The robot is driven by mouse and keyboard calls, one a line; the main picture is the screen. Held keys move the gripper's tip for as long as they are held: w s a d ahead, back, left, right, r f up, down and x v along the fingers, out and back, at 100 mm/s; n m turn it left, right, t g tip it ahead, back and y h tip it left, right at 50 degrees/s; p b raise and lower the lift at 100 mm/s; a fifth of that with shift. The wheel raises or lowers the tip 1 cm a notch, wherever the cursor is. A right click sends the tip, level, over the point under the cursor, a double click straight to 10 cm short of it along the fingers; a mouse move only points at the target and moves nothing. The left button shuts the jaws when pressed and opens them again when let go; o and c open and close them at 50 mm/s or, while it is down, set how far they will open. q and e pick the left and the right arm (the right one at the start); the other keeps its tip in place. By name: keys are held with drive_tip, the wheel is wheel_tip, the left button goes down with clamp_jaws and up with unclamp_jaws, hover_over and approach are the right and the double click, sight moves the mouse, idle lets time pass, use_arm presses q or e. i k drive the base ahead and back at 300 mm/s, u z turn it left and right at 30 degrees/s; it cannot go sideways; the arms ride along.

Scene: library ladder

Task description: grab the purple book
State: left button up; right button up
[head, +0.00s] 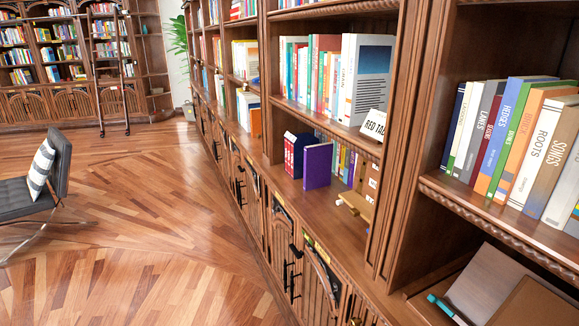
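The purple book (317,166) stands upright on the lower shelf of the middle bookcase, near the shelf's front edge, with its broad cover facing out. A dark blue and red set of books (296,155) stands just to its left. A row of other books is partly hidden behind it to the right. Neither of my grippers shows in the head view.
A wooden stand (355,204) sits on the same shelf to the right. A small sign (373,124) hangs at the shelf above. Cabinet doors with dark handles run below. A grey chair (40,180) stands at left; the wooden floor (150,240) between is clear.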

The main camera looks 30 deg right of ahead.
sight(317, 158)
drive_tip(key=i, duration=3.95)
drive_tip(key=z, duration=2.65)
